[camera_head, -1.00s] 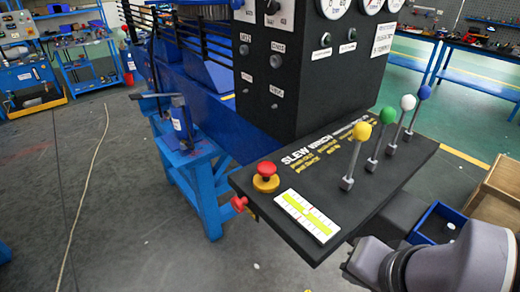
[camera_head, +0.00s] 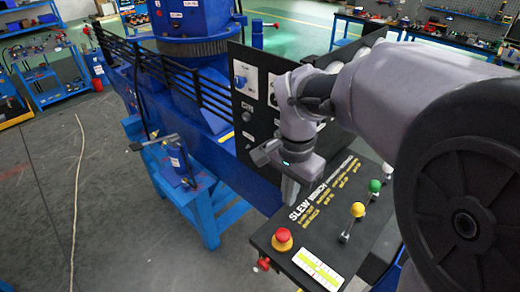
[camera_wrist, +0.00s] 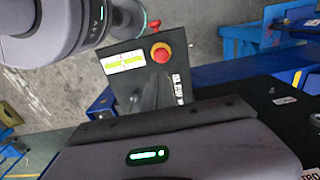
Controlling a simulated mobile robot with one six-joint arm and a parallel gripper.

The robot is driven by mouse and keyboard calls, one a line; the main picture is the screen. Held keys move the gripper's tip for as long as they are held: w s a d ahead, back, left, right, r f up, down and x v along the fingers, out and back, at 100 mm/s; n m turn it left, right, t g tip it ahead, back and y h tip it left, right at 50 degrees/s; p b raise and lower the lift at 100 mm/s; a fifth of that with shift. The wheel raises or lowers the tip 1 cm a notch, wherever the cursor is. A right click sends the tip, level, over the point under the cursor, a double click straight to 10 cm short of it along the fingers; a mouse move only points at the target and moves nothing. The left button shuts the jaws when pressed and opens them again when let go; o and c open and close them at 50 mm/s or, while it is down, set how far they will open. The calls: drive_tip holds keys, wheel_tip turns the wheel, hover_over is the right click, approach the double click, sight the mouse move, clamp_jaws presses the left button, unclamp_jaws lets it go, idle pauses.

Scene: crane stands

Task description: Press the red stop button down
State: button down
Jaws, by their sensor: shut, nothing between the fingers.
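The red stop button (camera_head: 282,235) is a round red cap on a yellow base. It stands at the left end of the black sloping console (camera_head: 262,236), and the wrist view shows it too (camera_wrist: 160,53). My gripper (camera_head: 289,200) is shut and empty, fingers pointing down. In the head view it appears above and behind the button, near the SLEW WINCH lettering, apart from the button. In the wrist view the gripper's body fills the bottom. The cap's height shows no clear sign of being pressed.
A second red knob (camera_head: 263,264) sticks out of the console's side. A yellow-green label (camera_head: 318,268) lies beside the button. Yellow (camera_head: 357,210) and green (camera_head: 375,186) levers stand to the right, near my arm. A black upright panel (camera_head: 245,120) rises behind the gripper.

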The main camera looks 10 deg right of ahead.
sight(284, 234)
wheel_tip(284, 234, down, 14)
drive_tip(key=shift+w+a+f+b, duration=0.1)
drive_tip(key=shift+b, duration=0.6)
wheel_tip(284, 234, down, 2)
drive_tip(key=b, duration=0.2)
drive_tip(key=shift+f+b, duration=0.1)
drive_tip(key=shift+b, duration=0.25)
drive_tip(key=shift+s+r, duration=0.2)
drive_tip(key=shift+s, duration=0.15)
drive_tip(key=shift+w, duration=0.2)
wheel_tip(284, 234, up, 14)
drive_tip(key=p, duration=0.4)
drive_tip(key=shift+p, duration=0.35)
